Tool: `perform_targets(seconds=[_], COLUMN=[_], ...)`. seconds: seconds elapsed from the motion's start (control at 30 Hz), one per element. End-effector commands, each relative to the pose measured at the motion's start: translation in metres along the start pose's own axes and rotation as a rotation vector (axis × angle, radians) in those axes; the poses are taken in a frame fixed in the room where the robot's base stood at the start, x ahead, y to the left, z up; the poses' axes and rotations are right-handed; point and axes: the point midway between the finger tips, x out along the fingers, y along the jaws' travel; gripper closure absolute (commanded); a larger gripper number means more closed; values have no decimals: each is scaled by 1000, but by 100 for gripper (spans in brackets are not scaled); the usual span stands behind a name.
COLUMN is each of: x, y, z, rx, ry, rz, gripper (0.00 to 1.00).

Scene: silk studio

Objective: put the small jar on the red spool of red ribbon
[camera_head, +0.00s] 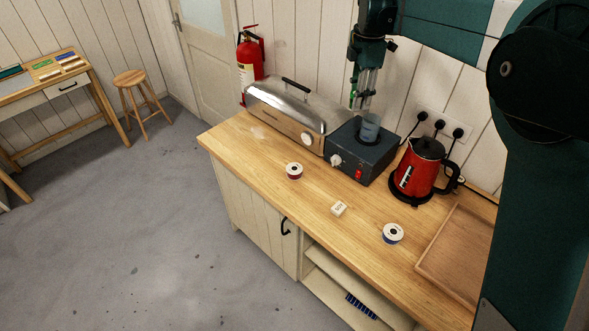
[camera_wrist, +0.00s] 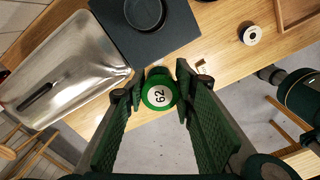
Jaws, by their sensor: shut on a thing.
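The spool of red ribbon (camera_head: 294,171) lies flat on the wooden counter, in front of the silver machine, with a white top and a dark red rim. My gripper (camera_head: 367,104) is over the dark box at the back of the counter. The jar is behind and to the right of the red spool. I cannot make out the red spool in the wrist view.
The silver machine (camera_head: 290,112) and the dark box (camera_head: 358,154) stand along the wall. A red kettle (camera_head: 418,172) is to their right. A blue-rimmed spool (camera_head: 393,234), a cream block (camera_head: 339,209) and a wooden tray (camera_head: 459,250) are nearer the front. Counter around the red spool is clear.

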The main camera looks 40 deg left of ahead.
Motion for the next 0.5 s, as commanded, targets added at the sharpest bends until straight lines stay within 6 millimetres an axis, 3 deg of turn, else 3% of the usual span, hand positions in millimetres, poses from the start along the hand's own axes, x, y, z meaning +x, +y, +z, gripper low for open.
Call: perform_targets(seconds=[0.03,0.3,0.5], x=[0,0,0], y=[6,28,36], z=[-19,-107,-155], rx=[-31,-189,-277], ry=[0,0,0], rz=[0,0,0], gripper=[86,86,86])
